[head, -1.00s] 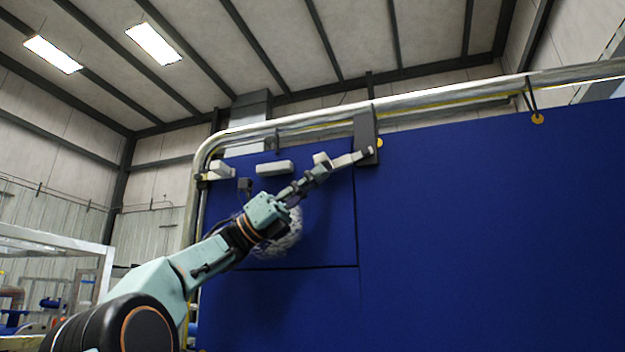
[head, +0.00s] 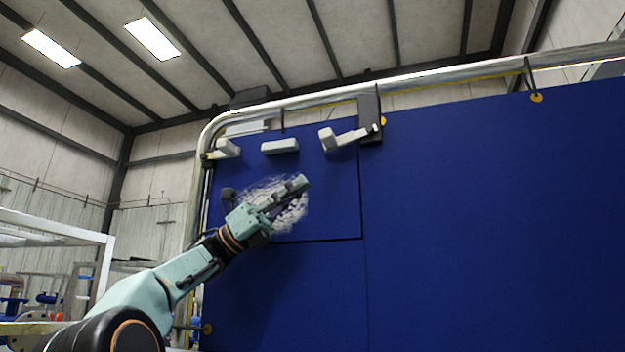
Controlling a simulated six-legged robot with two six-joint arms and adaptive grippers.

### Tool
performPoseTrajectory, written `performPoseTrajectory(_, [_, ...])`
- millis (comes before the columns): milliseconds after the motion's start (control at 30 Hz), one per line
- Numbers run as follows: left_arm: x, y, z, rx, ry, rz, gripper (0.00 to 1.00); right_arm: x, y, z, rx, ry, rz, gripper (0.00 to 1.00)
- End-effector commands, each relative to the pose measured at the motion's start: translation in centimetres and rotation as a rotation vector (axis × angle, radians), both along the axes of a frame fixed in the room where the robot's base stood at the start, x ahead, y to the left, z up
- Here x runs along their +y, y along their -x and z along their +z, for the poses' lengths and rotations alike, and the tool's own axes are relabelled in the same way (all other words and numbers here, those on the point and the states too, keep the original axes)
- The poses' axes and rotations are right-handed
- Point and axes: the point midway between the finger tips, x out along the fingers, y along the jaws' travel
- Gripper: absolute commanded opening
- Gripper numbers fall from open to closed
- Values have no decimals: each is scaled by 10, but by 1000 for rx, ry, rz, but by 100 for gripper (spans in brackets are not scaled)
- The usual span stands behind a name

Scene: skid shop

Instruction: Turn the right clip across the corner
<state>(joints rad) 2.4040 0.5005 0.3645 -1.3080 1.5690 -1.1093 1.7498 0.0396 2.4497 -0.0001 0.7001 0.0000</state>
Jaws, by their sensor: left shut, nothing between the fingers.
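The right clip (head: 345,138) is a pale grey piece near the upper right corner of the small blue panel (head: 330,205). Its block end is on the panel, and its thin arm points right and slightly up, across the panel's right edge and in front of a dark upright plate (head: 369,108). My left gripper (head: 303,183) is shut and empty. It is below and left of the right clip, apart from it, in front of a pale, rough round patch (head: 290,215) that it partly hides. My right gripper is not in view.
A left clip (head: 223,149) and a pale bar handle (head: 280,146) sit along the panel's top. A small dark fitting (head: 228,194) is at its left. A silvery pipe (head: 440,78) runs above. The large blue wall (head: 490,210) to the right is clear.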

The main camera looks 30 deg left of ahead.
Motion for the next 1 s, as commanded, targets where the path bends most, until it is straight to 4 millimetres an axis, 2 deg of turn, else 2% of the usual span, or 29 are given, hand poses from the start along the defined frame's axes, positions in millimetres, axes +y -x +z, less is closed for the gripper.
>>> performPoseTrajectory(33, [10,2,-4,-1,1,3,0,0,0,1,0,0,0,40])
performPoseTrajectory(133, [22,5,-12,1,1,2,0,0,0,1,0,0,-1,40])
performPoseTrajectory(333, [38,9,-20,0,0,0,0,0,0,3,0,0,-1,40])
performPoseTrajectory(1000, [41,10,-22,-1,0,-1,0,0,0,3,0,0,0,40])
